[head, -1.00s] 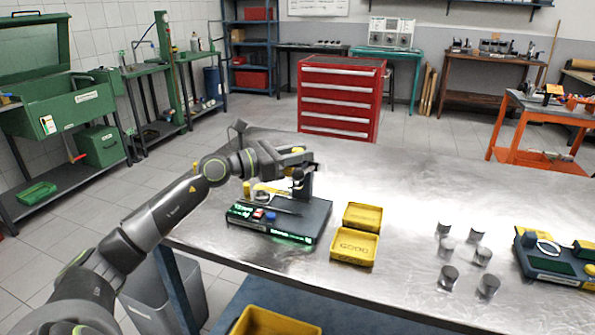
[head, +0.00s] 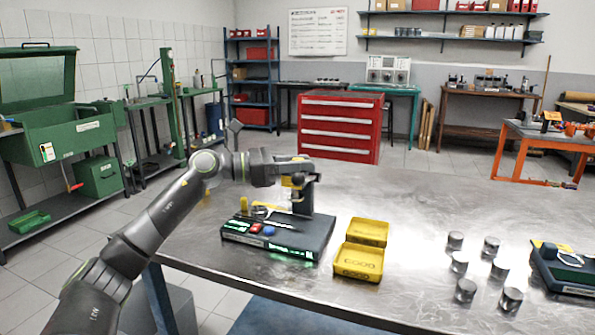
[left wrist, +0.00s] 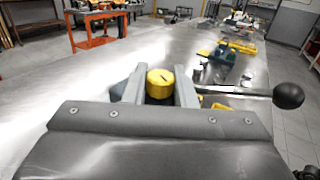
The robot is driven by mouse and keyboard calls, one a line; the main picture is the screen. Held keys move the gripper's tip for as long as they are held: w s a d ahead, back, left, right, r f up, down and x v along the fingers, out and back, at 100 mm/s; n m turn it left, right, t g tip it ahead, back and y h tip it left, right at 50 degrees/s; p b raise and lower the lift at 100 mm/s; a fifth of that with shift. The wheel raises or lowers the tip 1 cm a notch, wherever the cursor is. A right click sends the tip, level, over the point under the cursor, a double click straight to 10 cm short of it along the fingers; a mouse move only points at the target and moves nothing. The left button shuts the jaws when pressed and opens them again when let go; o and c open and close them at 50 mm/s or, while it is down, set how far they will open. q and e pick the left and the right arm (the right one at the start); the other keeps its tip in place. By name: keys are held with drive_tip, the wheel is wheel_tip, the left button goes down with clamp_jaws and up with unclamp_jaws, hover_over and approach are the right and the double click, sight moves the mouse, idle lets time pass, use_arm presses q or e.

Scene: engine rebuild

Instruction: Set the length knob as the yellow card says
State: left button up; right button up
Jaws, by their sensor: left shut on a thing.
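The measuring station (head: 322,236) is a dark base near the left end of the steel bench, with lit green displays, a red button (head: 255,228), a blue button (head: 268,230) and a dark upright post (head: 304,198). My left gripper (head: 305,163) is at the top of the post. In the left wrist view a round yellow knob (left wrist: 160,80) with a dark mark on top sits between the fingers of my left gripper (left wrist: 160,92), which are shut on it. I cannot pick out a readable yellow card. My right gripper is not in view.
Two yellow bins (head: 358,262) stand right of the station. Several metal cylinders (head: 466,291) stand farther right, near another dark blue device (head: 562,268). A ball-ended lever (left wrist: 288,95) shows beside the gripper in the left wrist view. The bench middle (head: 410,220) is clear.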

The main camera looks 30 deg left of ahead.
use_arm(q)
drive_tip(key=shift+m+g+h+b, duration=0.55)
drive_tip(key=shift+m+g+h, duration=0.05)
drive_tip(key=shift+g, duration=0.1)
drive_tip(key=shift+m+g+h, duration=0.3)
drive_tip(key=shift+g, duration=0.1)
drive_tip(key=shift+m+g, duration=0.3)
drive_tip(key=shift+g, duration=0.1)
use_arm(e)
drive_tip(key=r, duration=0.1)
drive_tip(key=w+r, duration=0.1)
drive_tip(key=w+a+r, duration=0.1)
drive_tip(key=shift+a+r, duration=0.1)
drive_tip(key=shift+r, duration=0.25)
use_arm(q)
drive_tip(key=shift+g+h, duration=0.3)
drive_tip(key=shift+h, duration=0.1)
drive_tip(key=shift+m+g+h, duration=0.4)
drive_tip(key=shift+m+g, duration=0.3)
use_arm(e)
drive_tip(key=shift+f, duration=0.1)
use_arm(q)
drive_tip(key=o, duration=0.9)
drive_tip(key=shift+o, duration=0.2)
